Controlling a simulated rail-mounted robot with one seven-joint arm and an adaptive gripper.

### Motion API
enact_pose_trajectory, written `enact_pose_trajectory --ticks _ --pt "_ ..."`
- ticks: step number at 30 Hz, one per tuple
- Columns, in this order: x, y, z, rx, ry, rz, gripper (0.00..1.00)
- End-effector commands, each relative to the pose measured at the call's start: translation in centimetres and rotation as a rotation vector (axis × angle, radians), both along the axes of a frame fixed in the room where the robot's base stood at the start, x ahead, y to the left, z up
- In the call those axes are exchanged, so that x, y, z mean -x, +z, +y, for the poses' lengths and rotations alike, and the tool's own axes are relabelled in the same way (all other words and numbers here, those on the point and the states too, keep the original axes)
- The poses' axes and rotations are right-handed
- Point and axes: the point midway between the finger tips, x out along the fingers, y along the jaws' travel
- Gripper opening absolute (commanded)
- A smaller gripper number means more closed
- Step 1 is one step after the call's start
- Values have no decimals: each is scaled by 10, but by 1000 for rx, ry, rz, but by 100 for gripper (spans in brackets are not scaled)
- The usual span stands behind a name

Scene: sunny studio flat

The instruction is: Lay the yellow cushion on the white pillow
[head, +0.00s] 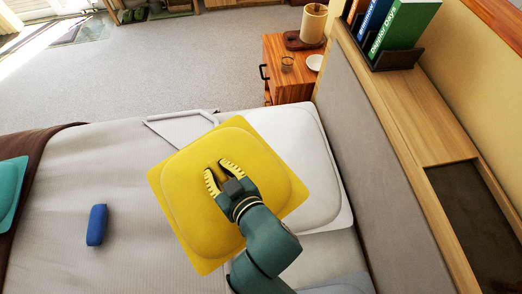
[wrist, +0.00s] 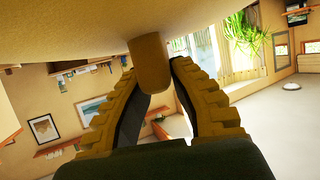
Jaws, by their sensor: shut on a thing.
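The yellow cushion (head: 187,195) is a square pad that shows in the middle of the head view. My gripper (head: 218,178) is shut on it. In the wrist view, a tan knob-like part (wrist: 151,68) of the cushion's underside or top sits between my two yellow toothed fingers (wrist: 158,90). The white pillow (head: 318,165) lies on the bed against the grey headboard. The cushion covers the pillow's left part in the head view. I cannot tell whether the cushion touches the pillow or hangs above it.
The bed (head: 130,190) has a grey cover. A blue roll (head: 97,225) and a teal cushion (head: 10,190) lie at its left. A wooden nightstand (head: 284,52) stands beyond the bed. The headboard (head: 362,125) and a shelf with books (head: 405,30) rise at the right.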

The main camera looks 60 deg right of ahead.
Motion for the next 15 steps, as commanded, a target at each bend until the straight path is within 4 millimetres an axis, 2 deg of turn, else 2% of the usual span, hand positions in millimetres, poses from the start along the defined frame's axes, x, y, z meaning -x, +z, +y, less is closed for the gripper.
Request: enact_pose_trajectory --ticks 1,6,12,15 --pt "1 -2 -22 2 -44 -3 0" --pt "12 -15 -91 2 -175 -5 0" --pt "36 -27 -163 2 -312 -9 0" --pt "49 -32 -191 1 -367 -11 0"
